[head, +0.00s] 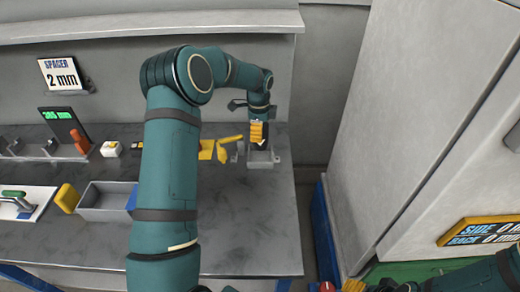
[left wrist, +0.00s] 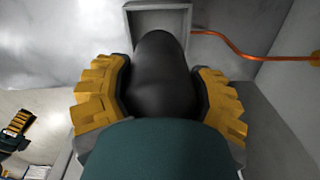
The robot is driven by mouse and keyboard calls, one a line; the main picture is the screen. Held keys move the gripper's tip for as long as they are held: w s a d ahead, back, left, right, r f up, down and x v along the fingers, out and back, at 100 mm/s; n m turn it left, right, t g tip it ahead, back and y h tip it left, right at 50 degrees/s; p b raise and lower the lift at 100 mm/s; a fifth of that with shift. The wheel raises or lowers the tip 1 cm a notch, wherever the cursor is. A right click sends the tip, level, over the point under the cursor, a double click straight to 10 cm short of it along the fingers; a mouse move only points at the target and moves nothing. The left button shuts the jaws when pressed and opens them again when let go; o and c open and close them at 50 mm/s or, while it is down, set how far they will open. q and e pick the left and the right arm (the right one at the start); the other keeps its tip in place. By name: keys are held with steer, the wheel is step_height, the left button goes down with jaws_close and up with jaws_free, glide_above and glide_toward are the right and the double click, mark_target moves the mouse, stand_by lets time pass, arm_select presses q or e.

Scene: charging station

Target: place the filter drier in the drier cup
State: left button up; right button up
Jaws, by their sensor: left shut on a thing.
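My left gripper (head: 258,132) has yellow ribbed fingers and is shut on the black, rounded filter drier (left wrist: 160,75). Only a small dark part of the drier (head: 262,146) shows below the fingers in the head view. The drier cup, a small grey box (head: 262,161), stands on the bench under the gripper. Its grey rim also shows at the top of the left wrist view (left wrist: 160,6), behind the drier's far end. I cannot tell whether the drier's end is inside the cup. My right gripper (head: 352,286) is partly in view at the bottom edge; its fingers are unclear.
A grey tray (head: 103,207) and a yellow block (head: 66,198) sit left of my left arm. Yellow parts (head: 229,150) lie just left of the cup. A large grey cabinet (head: 400,120) stands at the right. The bench front right is clear.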

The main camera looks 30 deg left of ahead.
mark_target(259, 146)
arm_select(q)
step_height(259, 146, down, 7)
steer(key=shift+r+b, duration=0.1)
steer(key=shift+b, duration=0.35)
steer(key=shift+r, duration=0.1)
steer(key=shift+f, duration=0.2)
steer(key=o, duration=1.4)
